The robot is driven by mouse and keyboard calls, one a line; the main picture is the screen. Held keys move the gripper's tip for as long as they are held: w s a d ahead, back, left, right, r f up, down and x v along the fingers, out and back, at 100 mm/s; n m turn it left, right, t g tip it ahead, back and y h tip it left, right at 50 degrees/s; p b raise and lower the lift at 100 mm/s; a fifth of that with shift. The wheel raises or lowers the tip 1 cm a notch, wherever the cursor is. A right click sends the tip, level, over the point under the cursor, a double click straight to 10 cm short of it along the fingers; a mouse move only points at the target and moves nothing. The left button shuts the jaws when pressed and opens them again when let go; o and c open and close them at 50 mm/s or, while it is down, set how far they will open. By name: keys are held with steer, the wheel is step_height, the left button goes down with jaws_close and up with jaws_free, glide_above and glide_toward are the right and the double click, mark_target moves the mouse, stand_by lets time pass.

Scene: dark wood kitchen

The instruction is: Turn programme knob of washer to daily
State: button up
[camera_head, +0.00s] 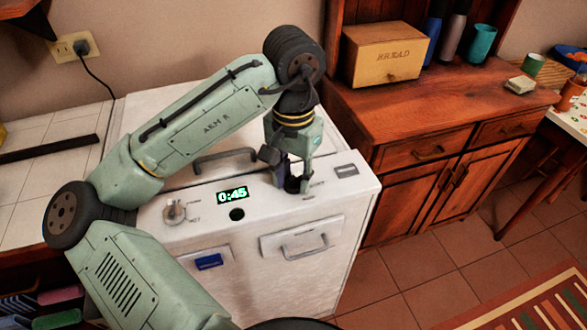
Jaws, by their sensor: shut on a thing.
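The white washer (330,215) stands at centre, with its controls along the top front edge. A dark knob (294,187) sits on the right part of the panel with small marks beside it, too small to read. My gripper (291,184) points down and is shut on this knob, its fingers hiding most of it, including its pointer. A second, metal knob (174,212) with its own marks is on the left of the panel. The green display (232,195) between them reads 0:45. A dark round button (237,214) is below the display.
A lid handle (225,159) lies behind the panel, close to my arm. A front panel with a handle (307,245) and a blue label (209,262) are below. A wooden cabinet (420,110) with a bread box (385,55) stands right. A tiled counter (30,195) is left.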

mark_target(293, 179)
steer(key=m, duration=0.7)
stand_by(0.6)
steer(key=o, duration=1.1)
steer(key=shift+o, duration=0.2)
step_height(293, 179, up, 12)
steer(key=shift+s, duration=0.1)
